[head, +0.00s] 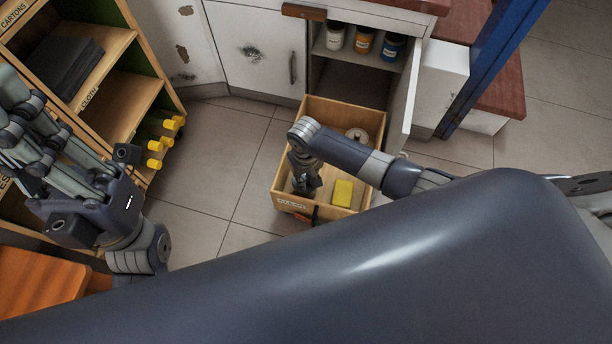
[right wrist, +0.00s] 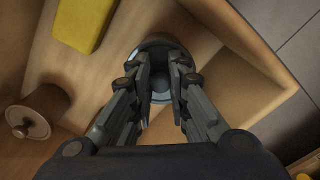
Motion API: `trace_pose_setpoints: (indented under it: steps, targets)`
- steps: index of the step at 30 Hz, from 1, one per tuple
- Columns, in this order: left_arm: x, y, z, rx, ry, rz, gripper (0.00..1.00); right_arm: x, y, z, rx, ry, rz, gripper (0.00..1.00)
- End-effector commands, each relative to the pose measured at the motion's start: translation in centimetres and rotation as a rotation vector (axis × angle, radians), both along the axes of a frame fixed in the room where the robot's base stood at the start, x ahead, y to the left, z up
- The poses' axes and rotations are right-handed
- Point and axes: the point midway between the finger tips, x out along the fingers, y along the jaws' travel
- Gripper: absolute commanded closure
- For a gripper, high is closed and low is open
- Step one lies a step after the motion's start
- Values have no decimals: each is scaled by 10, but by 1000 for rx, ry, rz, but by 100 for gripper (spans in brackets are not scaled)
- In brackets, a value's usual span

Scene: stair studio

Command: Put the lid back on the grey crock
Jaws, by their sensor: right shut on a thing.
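My right gripper (head: 306,186) reaches down into a wooden drawer box (head: 283,178). In the right wrist view its fingers (right wrist: 162,68) are closed over the middle of a round grey piece (right wrist: 157,41), which looks like the grey lid. The fingers cover its centre, and I cannot tell whether it rests on anything. No separate grey crock is clear to see. My left gripper (head: 22,120) is at the far left by the shelves, away from the box; its finger opening is unclear.
A yellow block (head: 343,193) lies in the box, also in the right wrist view (right wrist: 84,20). A brown lidded pot (right wrist: 36,112) stands nearby. Jars (head: 363,42) stand in the open cabinet behind. Shelves (head: 120,105) stand at left. Tiled floor (head: 215,165) is clear between.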

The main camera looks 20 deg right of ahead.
Motion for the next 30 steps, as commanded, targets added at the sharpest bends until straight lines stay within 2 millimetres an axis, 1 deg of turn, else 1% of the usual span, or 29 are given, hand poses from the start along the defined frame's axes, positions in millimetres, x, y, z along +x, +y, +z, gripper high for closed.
trace_pose_setpoints:
  steps: [13,24,30]
  targets:
    - [0,0,-1,0,4,0,100,0,0,0,1,0,0,100]
    - [1,0,6,1,5,0,100,0,0,1,1,1,-1,100]
    - [1,0,6,1,5,0,100,0,0,-1,1,0,-1,100]
